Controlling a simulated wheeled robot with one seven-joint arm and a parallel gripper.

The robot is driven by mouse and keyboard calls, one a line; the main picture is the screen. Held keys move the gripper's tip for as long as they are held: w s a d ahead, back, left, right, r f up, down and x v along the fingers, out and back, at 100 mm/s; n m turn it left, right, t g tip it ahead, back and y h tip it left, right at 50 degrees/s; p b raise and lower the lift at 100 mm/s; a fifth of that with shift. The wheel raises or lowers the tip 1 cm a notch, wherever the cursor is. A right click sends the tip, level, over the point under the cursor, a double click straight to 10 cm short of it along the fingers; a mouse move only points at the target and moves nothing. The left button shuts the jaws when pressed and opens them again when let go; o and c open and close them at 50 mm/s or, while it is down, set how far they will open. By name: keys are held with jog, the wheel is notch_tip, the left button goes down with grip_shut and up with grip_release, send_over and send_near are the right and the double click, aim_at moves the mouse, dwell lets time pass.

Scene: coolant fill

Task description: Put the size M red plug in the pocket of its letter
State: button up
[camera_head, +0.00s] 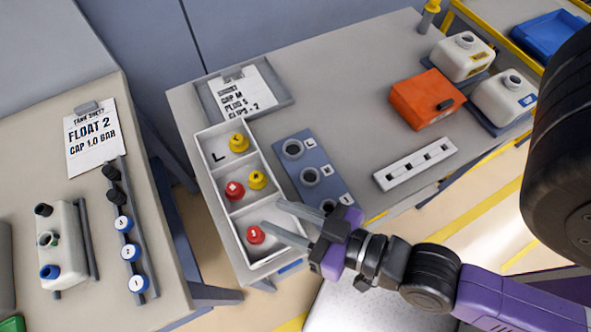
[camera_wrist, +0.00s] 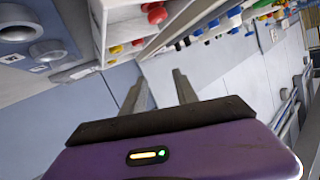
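A three-pocket white tray (camera_head: 208,155) stands on the table. The middle pocket holds a red plug (camera_head: 235,190) and a yellow plug (camera_head: 257,180). Another red plug (camera_head: 255,235) is in the near pocket. The letters on the plugs and the other pocket letters are too small to read, so I cannot tell which red plug is size M. My gripper (camera_head: 272,216) is open and empty, its fingertips over the tray's near end. Red plugs (camera_wrist: 156,13) also show in the wrist view, above the fingers (camera_wrist: 158,76).
A blue plate with several ports (camera_head: 299,173) lies right of the tray. A clipboard (camera_head: 243,92) lies behind it. An orange box (camera_head: 425,98), white canisters (camera_head: 462,58) and a slotted white block (camera_head: 415,163) are farther right. A left table (camera_head: 100,200) holds a tank and caps.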

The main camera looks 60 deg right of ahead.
jog(key=s+d+r+n, duration=0.1)
jog(key=s+d+n, duration=0.1)
jog(key=s, duration=0.4)
jog(key=shift+s+d+r, duration=0.15)
jog(key=shift+d+r, duration=0.2)
jog(key=shift+d, duration=0.45)
dwell(0.3)
